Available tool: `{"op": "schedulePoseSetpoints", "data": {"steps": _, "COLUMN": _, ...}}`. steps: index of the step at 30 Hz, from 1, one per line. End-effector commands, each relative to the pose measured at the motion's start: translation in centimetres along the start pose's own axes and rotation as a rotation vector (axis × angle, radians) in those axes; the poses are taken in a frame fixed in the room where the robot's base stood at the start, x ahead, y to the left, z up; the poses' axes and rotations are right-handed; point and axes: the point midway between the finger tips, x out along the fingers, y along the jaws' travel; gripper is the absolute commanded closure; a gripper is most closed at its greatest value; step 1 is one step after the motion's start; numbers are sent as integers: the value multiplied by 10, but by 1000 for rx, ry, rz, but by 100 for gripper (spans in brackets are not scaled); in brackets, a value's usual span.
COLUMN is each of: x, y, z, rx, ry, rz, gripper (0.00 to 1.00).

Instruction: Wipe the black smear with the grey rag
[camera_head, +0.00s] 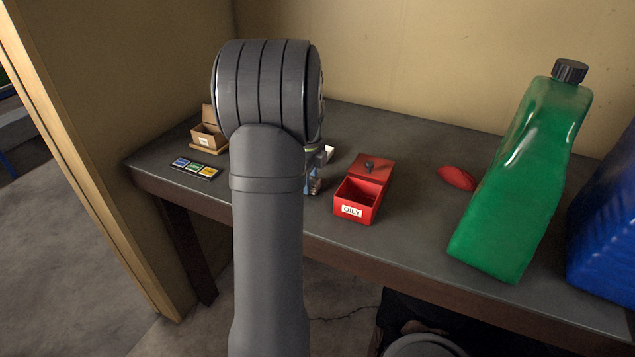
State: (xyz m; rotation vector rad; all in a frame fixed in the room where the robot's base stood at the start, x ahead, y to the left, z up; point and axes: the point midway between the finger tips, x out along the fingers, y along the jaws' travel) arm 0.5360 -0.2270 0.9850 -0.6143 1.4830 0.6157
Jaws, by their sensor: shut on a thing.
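My arm stands in the middle of the view and hides most of my gripper (315,180), of which only a small part shows at the arm's right edge, low over the bench. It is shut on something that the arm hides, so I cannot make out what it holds. I see no grey rag and no black smear in the open parts of the view. The bench top (420,220) behind my arm is hidden.
A red box marked OILY (352,211) stands open right of my gripper. A red lump (457,178), a green jug (520,180) and a blue container (608,225) are farther right. A cardboard box (207,140) and a colored card strip (196,168) lie left.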

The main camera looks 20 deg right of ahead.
Motion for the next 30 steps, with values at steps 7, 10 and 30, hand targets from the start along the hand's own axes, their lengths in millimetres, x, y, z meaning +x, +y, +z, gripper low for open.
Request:
{"op": "schedulePoseSetpoints", "data": {"steps": 7, "x": -2, "y": 0, "z": 23, "rx": -1, "ry": -1, "rz": -1, "gripper": 95}}
{"op": "schedulePoseSetpoints", "data": {"steps": 10, "x": -5, "y": -1, "z": 25, "rx": 1, "ry": -1, "rz": -2, "gripper": 95}}
{"op": "schedulePoseSetpoints", "data": {"steps": 30, "x": -75, "y": 0, "z": 24, "rx": 1, "ry": -1, "rz": -3, "gripper": 95}}
